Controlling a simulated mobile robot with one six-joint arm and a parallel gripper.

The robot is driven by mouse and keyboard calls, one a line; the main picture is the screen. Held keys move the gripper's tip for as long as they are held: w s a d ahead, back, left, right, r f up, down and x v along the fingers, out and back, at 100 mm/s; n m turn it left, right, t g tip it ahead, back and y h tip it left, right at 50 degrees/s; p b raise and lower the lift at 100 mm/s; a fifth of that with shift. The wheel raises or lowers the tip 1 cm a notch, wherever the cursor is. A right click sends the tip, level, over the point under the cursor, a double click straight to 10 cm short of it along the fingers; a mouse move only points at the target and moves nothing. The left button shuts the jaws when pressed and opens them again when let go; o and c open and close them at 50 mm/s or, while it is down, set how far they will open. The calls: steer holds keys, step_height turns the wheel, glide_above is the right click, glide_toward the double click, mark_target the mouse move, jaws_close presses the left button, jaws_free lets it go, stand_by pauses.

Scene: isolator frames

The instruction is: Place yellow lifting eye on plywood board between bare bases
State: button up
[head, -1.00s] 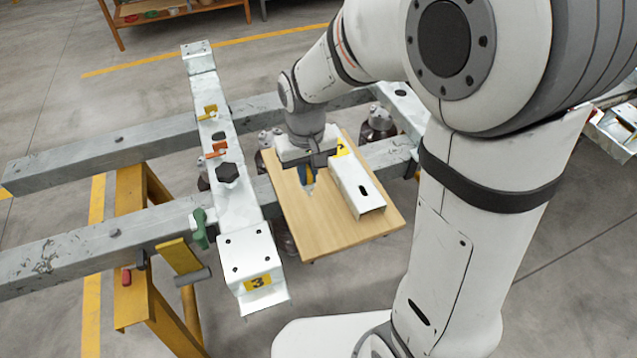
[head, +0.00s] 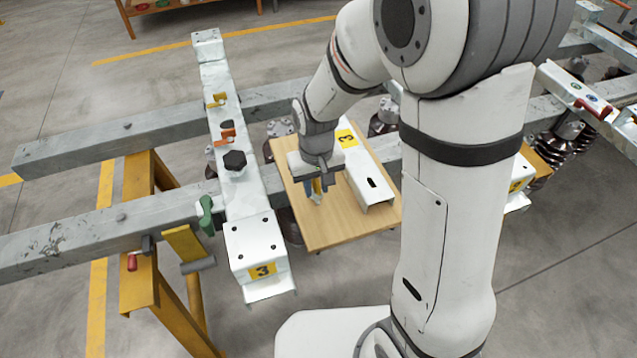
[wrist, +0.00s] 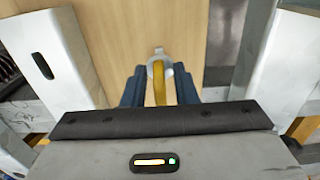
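My gripper (head: 317,190) is above the plywood board (head: 325,230), pointing down, with dark blue fingers. In the wrist view its fingers (wrist: 160,82) are closed around the yellow lifting eye (wrist: 159,90), which has a pale grey round base. The eye shows small under the gripper in the head view (head: 318,186). I cannot tell whether its base touches the board. A white bare base (head: 374,196) with a slot and a "3" label lies along the board's right side. Another white base (head: 253,236) marked 3 runs along the board's left. The wrist view shows bare wood (wrist: 125,35) around the eye.
Grey steel beams (head: 100,235) rest on a yellow trestle (head: 150,290). The board's front part is clear.

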steer(key=o, duration=0.5)
step_height(320, 180, up, 12)
steer(key=shift+r+p, duration=0.1)
steer(key=shift+p, duration=0.7)
steer(key=s+d+r+m+t, duration=0.2)
steer(key=s+d+r+m, duration=0.1)
steer(key=s+d, duration=0.8)
steer(key=shift+s+d+r, duration=0.4)
steer(key=shift+d, duration=0.4)
step_height(320, 180, up, 7)
steer(key=p, duration=0.6)
steer(key=shift+s+f+t, duration=0.15)
steer(key=shift+s+t, duration=0.05)
steer(key=shift+t, duration=0.1)
